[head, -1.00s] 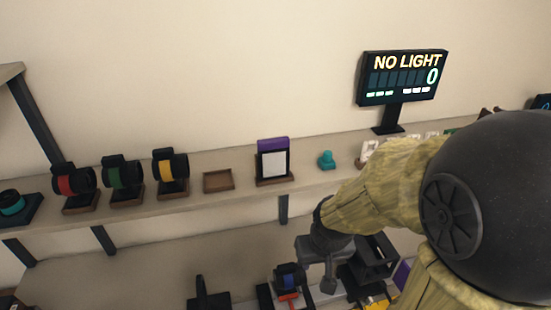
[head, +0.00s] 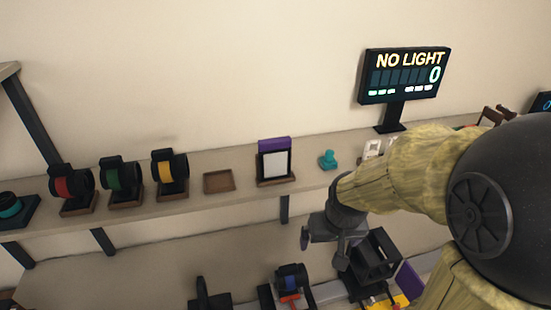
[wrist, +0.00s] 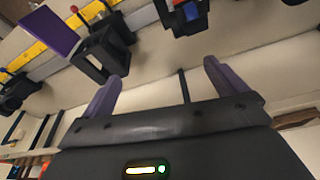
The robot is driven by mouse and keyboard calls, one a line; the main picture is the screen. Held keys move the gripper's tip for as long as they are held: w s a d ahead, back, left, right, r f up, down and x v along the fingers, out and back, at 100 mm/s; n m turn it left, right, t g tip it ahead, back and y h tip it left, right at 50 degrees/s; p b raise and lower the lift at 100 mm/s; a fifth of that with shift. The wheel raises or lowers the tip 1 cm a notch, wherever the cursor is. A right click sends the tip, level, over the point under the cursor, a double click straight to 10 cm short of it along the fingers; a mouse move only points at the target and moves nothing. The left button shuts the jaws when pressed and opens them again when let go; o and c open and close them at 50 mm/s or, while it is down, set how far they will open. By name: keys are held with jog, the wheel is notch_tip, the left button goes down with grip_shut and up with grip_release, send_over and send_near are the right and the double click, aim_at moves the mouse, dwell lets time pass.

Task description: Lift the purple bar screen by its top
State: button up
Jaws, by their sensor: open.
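The purple bar screen (head: 274,164) stands upright on the wall shelf in the head view. It has a pale panel in a dark frame, a purple bar (head: 274,144) along its top and a brown base. My gripper (head: 323,250) is below and to the right of it, in front of the shelf and apart from it. In the wrist view my gripper (wrist: 163,82) is open, with two spread fingers and nothing between them. I do not see the screen in the wrist view.
An empty brown tray (head: 218,182) and a teal piece (head: 328,160) flank the screen on the shelf (head: 240,200). Red, green and yellow ringed holders stand to the left. A black frame (head: 372,262) and a purple panel (wrist: 50,30) are on the lower bench near my gripper.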

jog(key=w+a+r, duration=0.3)
jog(key=w+r, duration=0.6)
jog(key=n+t+y+p, duration=0.1)
jog(key=n+t, duration=0.1)
send_near(275, 139)
jog(key=a+v, duration=0.1)
jog(key=v, duration=0.6)
jog(key=shift+w+d, duration=0.25)
jog(key=shift+d, duration=0.1)
jog(key=p+x, duration=0.3)
jog(key=x, duration=0.9)
jog(key=shift+s+f, duration=0.1)
jog(key=shift+f, duration=0.1)
